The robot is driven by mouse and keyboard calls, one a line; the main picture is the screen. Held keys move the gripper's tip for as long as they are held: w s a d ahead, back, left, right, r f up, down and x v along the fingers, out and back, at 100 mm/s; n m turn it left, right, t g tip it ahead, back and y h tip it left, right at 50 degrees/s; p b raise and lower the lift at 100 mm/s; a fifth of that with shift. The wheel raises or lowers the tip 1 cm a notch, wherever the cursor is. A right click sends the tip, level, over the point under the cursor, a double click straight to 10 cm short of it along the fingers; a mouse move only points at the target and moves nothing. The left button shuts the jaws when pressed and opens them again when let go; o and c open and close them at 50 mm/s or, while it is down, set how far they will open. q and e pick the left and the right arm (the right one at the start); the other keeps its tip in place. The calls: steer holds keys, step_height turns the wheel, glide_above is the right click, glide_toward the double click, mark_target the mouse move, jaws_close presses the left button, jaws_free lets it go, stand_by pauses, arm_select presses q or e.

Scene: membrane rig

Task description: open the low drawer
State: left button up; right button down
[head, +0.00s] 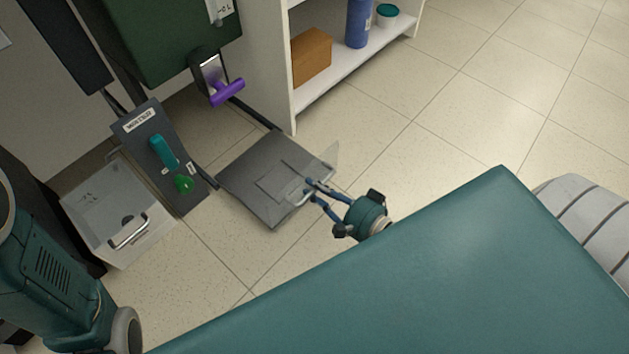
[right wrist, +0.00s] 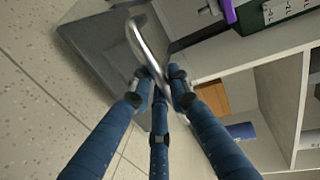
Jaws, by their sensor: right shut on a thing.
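A low, flat grey drawer-like unit (head: 262,170) lies close to the floor in the middle of the head view, with a bar handle (head: 297,198) on its near right side. My right gripper (head: 313,188) is at this handle with its blue fingers shut on it. In the right wrist view the shiny curved handle (right wrist: 147,45) runs between the fingertips (right wrist: 158,82), and the grey unit (right wrist: 97,40) lies behind it. I cannot tell from these frames how far the unit is pulled out. My left gripper is not in view.
A pale box with a bar handle (head: 128,232) stands at left, beside a panel with a teal lever (head: 164,152) and green knob (head: 183,183). A purple handle (head: 227,93) hangs above. A white shelf (head: 340,78) holds a brown box (head: 311,56).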

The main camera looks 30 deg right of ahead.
steer(key=c, duration=1.7)
jaws_free()
steer(key=v, duration=1.2)
